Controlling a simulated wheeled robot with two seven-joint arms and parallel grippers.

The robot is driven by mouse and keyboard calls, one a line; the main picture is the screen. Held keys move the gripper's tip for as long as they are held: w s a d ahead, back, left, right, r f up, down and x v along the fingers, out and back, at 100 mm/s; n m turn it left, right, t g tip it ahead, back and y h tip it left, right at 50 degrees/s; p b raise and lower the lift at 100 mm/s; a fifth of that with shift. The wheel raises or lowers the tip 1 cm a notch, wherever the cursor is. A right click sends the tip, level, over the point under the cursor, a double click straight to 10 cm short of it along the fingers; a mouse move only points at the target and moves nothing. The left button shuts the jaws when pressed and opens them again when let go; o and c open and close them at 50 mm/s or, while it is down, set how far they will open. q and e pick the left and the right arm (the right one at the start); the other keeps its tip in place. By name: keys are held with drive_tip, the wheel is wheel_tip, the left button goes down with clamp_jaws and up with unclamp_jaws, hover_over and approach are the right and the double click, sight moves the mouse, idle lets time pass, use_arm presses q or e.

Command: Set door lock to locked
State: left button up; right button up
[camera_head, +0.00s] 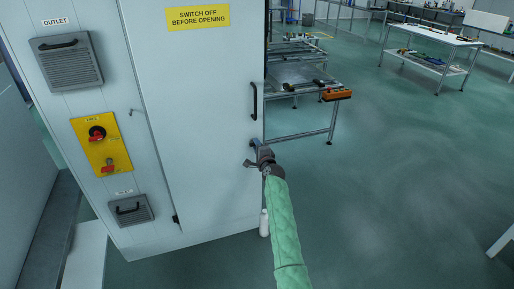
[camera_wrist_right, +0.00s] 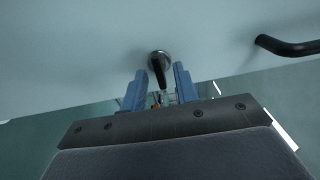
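The cabinet door (camera_head: 205,130) is pale grey and looks closed. Its lock (camera_wrist_right: 158,62) shows in the right wrist view as a round metal piece on the door face with a dark lever lying roughly along the picture's vertical. In the head view I cannot make out the lock behind my right gripper (camera_head: 252,154). The right gripper is at the door's right edge, below the black handle (camera_head: 254,100). In the wrist view its two blue fingers are apart, on either side of the lever's lower end; I cannot tell whether they touch it. My left gripper is not in view.
A yellow switch panel (camera_head: 101,145) with red knobs is on the cabinet's left part, between two vents. A bench (camera_head: 300,75) with an orange box (camera_head: 336,94) stands behind the door's right edge.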

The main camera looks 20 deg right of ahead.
drive_tip(key=shift+s, duration=0.1)
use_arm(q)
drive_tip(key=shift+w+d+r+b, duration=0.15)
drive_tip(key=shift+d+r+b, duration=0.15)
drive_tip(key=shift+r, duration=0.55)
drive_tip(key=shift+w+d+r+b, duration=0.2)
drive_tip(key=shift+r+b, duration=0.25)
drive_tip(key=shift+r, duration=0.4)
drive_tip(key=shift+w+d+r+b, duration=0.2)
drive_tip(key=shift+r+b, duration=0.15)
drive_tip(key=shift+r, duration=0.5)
use_arm(e)
drive_tip(key=s, duration=0.7)
drive_tip(key=shift+s+d, duration=0.15)
drive_tip(key=shift+s, duration=0.15)
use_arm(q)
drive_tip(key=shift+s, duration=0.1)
